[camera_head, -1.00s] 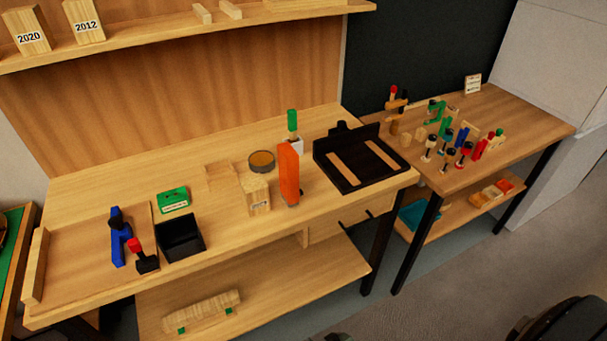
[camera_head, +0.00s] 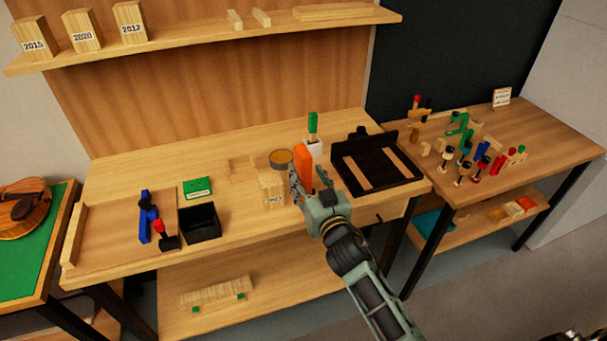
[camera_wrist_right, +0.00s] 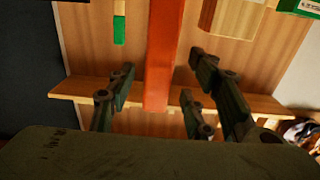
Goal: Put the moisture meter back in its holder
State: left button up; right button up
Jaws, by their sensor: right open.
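A tall orange upright block (camera_head: 304,161), which looks like the moisture meter, stands on the bench beside a pale labelled wood block (camera_head: 271,189). My right gripper (camera_head: 298,186) is open at its near side and hides its lower part. In the right wrist view the orange block (camera_wrist_right: 162,50) shows between the spread fingers of the right gripper (camera_wrist_right: 163,65), with gaps on both sides. I cannot tell for certain which thing is the holder; a black open box (camera_head: 200,222) stands to the left on the bench.
A green-handled tool (camera_head: 312,125) stands in a white holder just behind the orange block. A round tin (camera_head: 281,159) is behind the wood block, and a black tray (camera_head: 378,172) is to the right. The bench front between black box and wood block is clear.

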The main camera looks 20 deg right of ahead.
jog(key=w+p, duration=0.1)
jog(key=w, duration=0.3)
jog(key=shift+w+r, duration=0.1)
jog(key=shift+w, duration=0.2)
grip_shut()
